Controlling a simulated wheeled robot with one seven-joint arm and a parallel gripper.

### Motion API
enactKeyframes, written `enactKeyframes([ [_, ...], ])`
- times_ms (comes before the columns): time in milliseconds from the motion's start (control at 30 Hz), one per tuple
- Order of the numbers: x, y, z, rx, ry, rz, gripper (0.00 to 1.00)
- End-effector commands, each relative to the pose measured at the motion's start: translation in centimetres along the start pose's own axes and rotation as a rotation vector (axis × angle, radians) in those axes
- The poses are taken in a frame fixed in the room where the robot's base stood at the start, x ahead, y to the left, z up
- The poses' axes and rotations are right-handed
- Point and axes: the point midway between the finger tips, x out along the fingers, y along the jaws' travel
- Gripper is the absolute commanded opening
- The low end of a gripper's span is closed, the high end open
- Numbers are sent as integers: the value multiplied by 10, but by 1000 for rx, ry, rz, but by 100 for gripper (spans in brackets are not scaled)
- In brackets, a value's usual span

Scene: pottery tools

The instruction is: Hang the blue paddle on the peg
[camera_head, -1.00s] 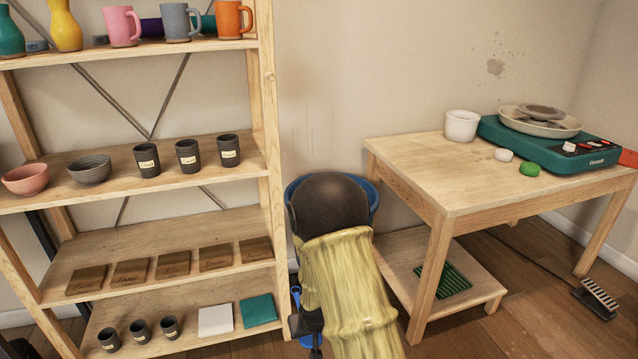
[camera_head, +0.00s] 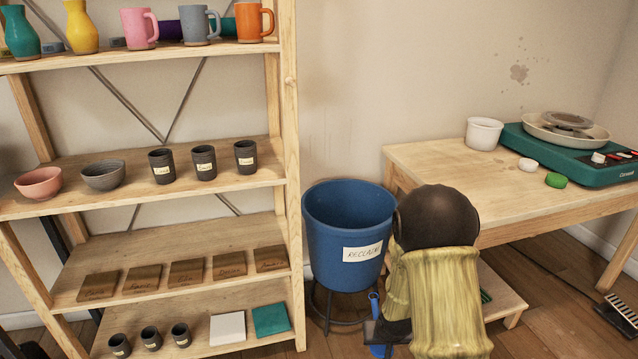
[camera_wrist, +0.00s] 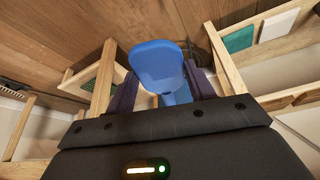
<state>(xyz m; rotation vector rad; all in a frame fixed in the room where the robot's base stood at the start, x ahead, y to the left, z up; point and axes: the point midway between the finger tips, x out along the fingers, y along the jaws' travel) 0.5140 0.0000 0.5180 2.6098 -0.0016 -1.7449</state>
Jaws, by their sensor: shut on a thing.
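The blue paddle (camera_wrist: 157,64) is between the two dark fingers of my gripper (camera_wrist: 161,82) in the wrist view. Its broad rounded end points away from the wrist, and a narrower part runs back between the fingers. In the head view, a small part of the blue paddle (camera_head: 374,304) shows beside my arm, below the bucket. My arm hides most of the gripper there.
A blue bucket labelled "Reclaim" (camera_head: 346,225) stands in a dark stand just left of my arm. A wooden shelf unit (camera_head: 290,180) with pottery is at the left. A wooden table (camera_head: 440,165) with a green wheel (camera_head: 570,150) is at the right.

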Motion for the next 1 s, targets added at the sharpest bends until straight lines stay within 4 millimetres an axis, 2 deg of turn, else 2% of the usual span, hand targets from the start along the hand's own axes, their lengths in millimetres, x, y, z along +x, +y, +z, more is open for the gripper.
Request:
enactKeyframes([
  [267,-1,-1,-2,-1,4,-1,27],
  [367,-8,-6,-11,-9,27,-4,27],
  [467,-22,-17,-32,-31,83,-14,27],
  [567,-44,-34,-62,-59,176,-30,27],
  [767,-100,-73,-128,-117,438,-81,27],
  [1000,-182,-116,-195,-159,784,-157,27],
])
